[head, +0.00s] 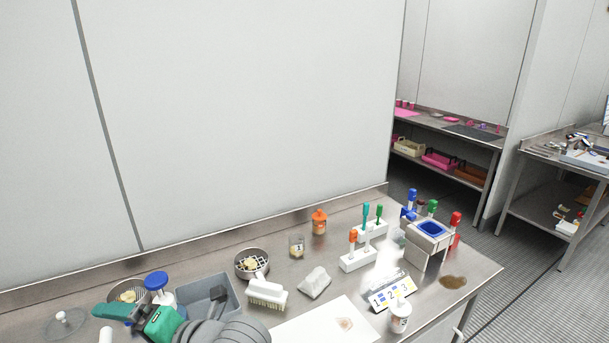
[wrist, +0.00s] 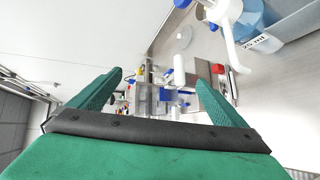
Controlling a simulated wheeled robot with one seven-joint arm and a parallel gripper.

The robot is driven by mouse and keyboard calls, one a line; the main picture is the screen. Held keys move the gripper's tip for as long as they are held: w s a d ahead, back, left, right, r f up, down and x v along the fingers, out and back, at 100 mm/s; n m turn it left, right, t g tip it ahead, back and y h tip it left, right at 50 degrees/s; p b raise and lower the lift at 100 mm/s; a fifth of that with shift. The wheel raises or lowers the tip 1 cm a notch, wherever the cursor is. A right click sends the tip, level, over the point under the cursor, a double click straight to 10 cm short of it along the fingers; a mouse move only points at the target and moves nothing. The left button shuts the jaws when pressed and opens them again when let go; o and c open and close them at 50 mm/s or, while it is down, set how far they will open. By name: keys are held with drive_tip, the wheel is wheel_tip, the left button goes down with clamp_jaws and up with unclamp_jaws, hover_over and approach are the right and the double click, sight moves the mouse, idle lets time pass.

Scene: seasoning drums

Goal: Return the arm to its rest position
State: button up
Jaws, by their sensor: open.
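My gripper (head: 118,317) is at the lower left of the head view, over the left part of the steel table (head: 287,228), with my grey arm behind it. In the wrist view, my gripper (wrist: 157,88) has its two green fingers spread wide apart. Nothing is held between them; only distant table items show in the gap. The lower part of the arm is cut off by the picture's bottom edge.
Near my gripper stand a blue-capped bottle (head: 157,283), a grey bin (head: 222,290) and a round metal bowl (head: 251,263). A white brush (head: 266,294), an orange-topped bottle (head: 319,222) and white racks (head: 358,260) stand further right. A wall closes the back.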

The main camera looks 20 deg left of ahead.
drive_tip(key=w+d+r+m+t+y, duration=0.1)
drive_tip(key=w+d+m+t+y, duration=0.35)
drive_tip(key=w+m+t, duration=0.75)
drive_tip(key=d+f+m+t+h, duration=0.6)
drive_tip(key=d+f+m+h, duration=0.3)
drive_tip(key=d+f+m, duration=0.7)
drive_tip(key=s+d+f+m+h, duration=0.75)
drive_tip(key=s+d+m, duration=0.2)
drive_tip(key=d, duration=0.35)
drive_tip(key=s+d+f+h, duration=0.1)
drive_tip(key=s+d, duration=0.4)
drive_tip(key=s, duration=0.3)
drive_tip(key=s+d+f+g+h, duration=0.1)
drive_tip(key=s+d, duration=0.4)
drive_tip(key=s, duration=0.3)
drive_tip(key=shift+d+f+m+g, duration=0.25)
drive_tip(key=shift+f+m+g, duration=0.1)
drive_tip(key=shift+m, duration=0.1)
